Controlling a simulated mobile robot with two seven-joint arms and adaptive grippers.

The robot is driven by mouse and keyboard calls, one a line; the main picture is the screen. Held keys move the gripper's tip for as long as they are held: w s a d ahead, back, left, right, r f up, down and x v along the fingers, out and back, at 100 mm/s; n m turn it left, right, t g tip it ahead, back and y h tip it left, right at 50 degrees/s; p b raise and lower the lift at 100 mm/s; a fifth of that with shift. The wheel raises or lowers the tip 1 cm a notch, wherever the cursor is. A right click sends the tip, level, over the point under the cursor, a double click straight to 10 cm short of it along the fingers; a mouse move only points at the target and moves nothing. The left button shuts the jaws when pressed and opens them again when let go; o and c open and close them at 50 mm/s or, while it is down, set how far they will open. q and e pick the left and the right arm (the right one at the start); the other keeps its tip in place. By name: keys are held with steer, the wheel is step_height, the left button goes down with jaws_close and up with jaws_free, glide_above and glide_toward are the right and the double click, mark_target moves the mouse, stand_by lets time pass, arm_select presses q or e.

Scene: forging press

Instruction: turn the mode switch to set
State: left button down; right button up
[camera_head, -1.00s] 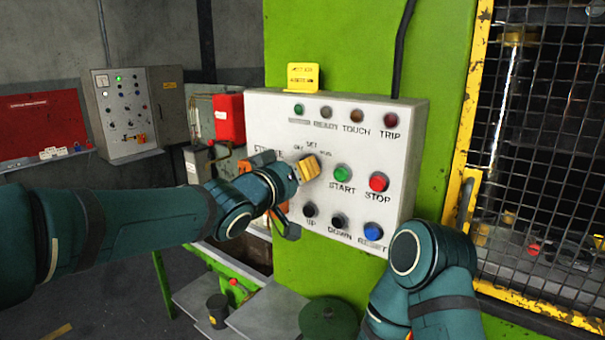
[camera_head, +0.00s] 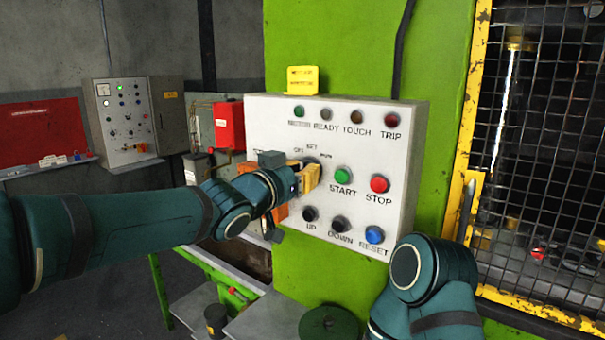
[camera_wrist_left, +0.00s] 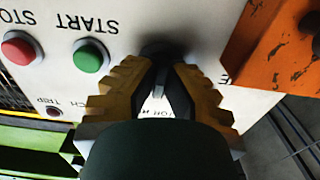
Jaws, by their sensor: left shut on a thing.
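The mode switch (camera_head: 314,161) is a dark round knob on the white control panel (camera_head: 270,120), under small lettering that includes SET. In the head view my left gripper (camera_head: 309,178) covers much of it, so I cannot tell which label it points at. In the left wrist view the orange-yellow fingers of my left gripper (camera_wrist_left: 160,68) close in around the dark switch (camera_wrist_left: 158,48) and are shut on it. My right arm shows at the lower right of the head view, but its gripper is not in view.
Green START (camera_head: 342,176) and red STOP (camera_head: 379,184) buttons sit just right of the switch. UP, DOWN and blue RESET (camera_head: 374,234) buttons are below. A yellow-framed mesh guard (camera_head: 545,130) stands at the right. An orange part (camera_wrist_left: 275,45) is near the gripper.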

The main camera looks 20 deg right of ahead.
arm_select(q)
steer(key=shift+r, duration=0.1)
steer(key=c, duration=1)
jaws_free()
steer(key=shift+d, duration=0.1)
steer(key=shift+c, duration=0.2)
steer(key=v, duration=1.2)
